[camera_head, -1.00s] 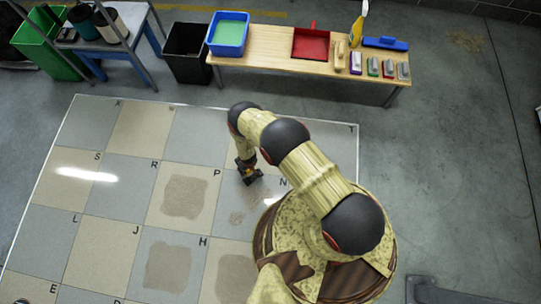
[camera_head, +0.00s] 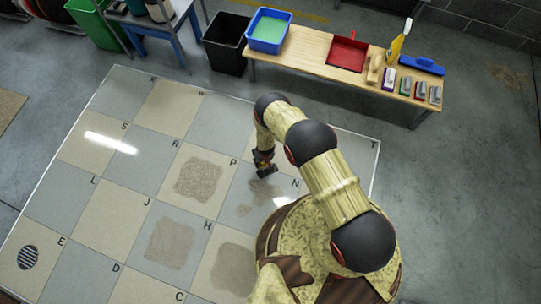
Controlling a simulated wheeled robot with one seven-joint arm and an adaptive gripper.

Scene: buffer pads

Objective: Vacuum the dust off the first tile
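The tiled floor panel (camera_head: 375,165) has grey and beige tiles marked with letters. Brown dust patches lie on the beige tile by letter P (camera_head: 200,178), the grey tile by H (camera_head: 170,243) and a beige tile (camera_head: 235,268) beside my base. Fainter marks show on the grey tile by N (camera_head: 262,197). Which tile is the first is not marked. My gripper (camera_head: 265,170) points down over the tile by N, right of the P patch. Its fingers are small and dark, and I cannot tell whether they hold anything. No vacuum is clearly recognisable.
A wooden bench (camera_head: 315,55) at the back holds a blue tub (camera_head: 268,30), a red dustpan (camera_head: 347,52), a yellow bottle (camera_head: 398,42) and several brushes. A black bin (camera_head: 226,42), a blue cart (camera_head: 160,28) and a green bin (camera_head: 92,22) stand left of it. Floor right is clear.

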